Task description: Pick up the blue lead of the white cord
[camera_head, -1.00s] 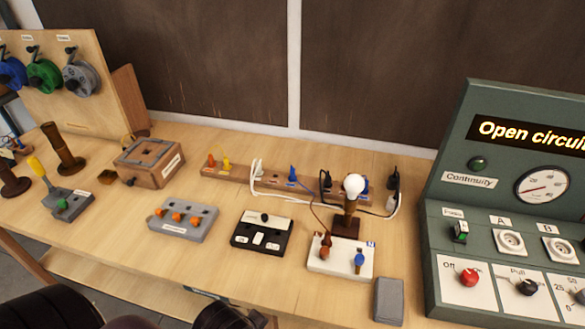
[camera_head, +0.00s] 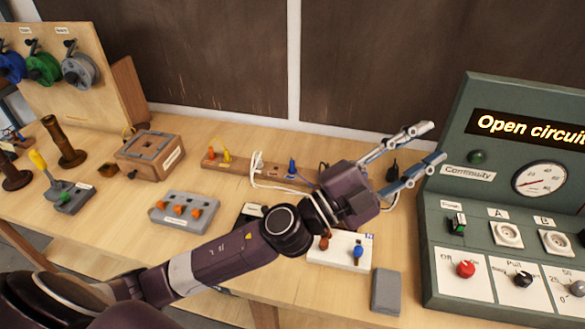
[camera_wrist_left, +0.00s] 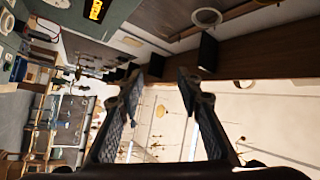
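A white cord (camera_head: 258,178) lies looped on and in front of the wooden strip (camera_head: 240,169) at the back of the bench. A blue lead end (camera_head: 292,168) stands on the strip to the right of the loop; I cannot tell whether it joins this cord. My left gripper (camera_head: 437,142) is open and empty, raised over the right part of the bench, its fingers pointing right toward the console. The wrist view shows its two fingers (camera_wrist_left: 180,62) apart with nothing between them. My right gripper is not in view.
The green console (camera_head: 500,195), reading "Open circuit", stands at right, close to my left fingers. A white block (camera_head: 341,250) with a blue terminal, a grey block (camera_head: 386,291) and a grey terminal block (camera_head: 183,209) lie in front. The bench between the strip and the grey terminal block is clear.

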